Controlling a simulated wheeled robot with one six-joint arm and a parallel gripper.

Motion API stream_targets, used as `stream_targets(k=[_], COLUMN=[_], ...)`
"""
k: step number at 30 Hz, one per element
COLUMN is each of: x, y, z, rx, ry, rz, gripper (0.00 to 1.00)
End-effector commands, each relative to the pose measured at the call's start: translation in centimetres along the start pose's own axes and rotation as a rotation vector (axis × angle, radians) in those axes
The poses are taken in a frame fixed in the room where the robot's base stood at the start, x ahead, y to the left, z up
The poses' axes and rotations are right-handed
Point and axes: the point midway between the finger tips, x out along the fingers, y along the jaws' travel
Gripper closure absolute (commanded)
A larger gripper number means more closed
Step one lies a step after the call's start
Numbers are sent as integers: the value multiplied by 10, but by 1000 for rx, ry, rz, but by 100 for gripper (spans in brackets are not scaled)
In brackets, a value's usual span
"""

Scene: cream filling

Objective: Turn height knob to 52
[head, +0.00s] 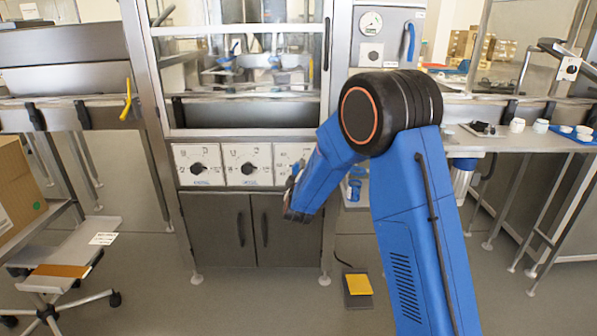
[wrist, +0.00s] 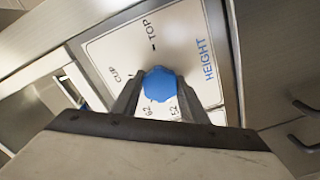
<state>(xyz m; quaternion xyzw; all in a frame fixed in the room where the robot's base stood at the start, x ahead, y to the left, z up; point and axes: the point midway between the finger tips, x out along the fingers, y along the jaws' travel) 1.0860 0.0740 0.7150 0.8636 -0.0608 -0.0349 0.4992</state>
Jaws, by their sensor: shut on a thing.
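The height knob (wrist: 160,84) is blue in the wrist view, on a white panel (wrist: 112,52) printed HEIGHT, TOP and CUP, with small marks partly blocked by the fingers. My gripper (wrist: 161,92) is shut on the knob, one finger on each side. Which mark the knob points to cannot be made out. In the head view my gripper (head: 292,208) is at the rightmost of three white dial panels (head: 289,156), and my arm hides the knob there.
Two more dial panels with black knobs, left (head: 198,168) and middle (head: 249,168), sit beside it. Grey cabinet doors (head: 220,230) are below and a glass-fronted machine section is above. A yellow foot pedal (head: 358,285) lies on the floor at right. A cardboard box (head: 18,190) stands at far left.

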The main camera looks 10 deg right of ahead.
Motion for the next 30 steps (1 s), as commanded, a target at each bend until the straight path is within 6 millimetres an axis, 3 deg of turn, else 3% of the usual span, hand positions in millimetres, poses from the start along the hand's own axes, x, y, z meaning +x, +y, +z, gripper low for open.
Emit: stream_targets(k=[2,3,5,17,23,30], x=[-1,-1,0,-6,-35,-84], y=[-2,-2,-1,-1,0,-1], z=[2,1,1,0,-1,0], rx=[-1,0,0,1,1,1], ry=[-2,-2,-2,0,1,1], rz=[-3,-3,-3,-2,-2,-2], gripper=[83,53,42,42,42,42])
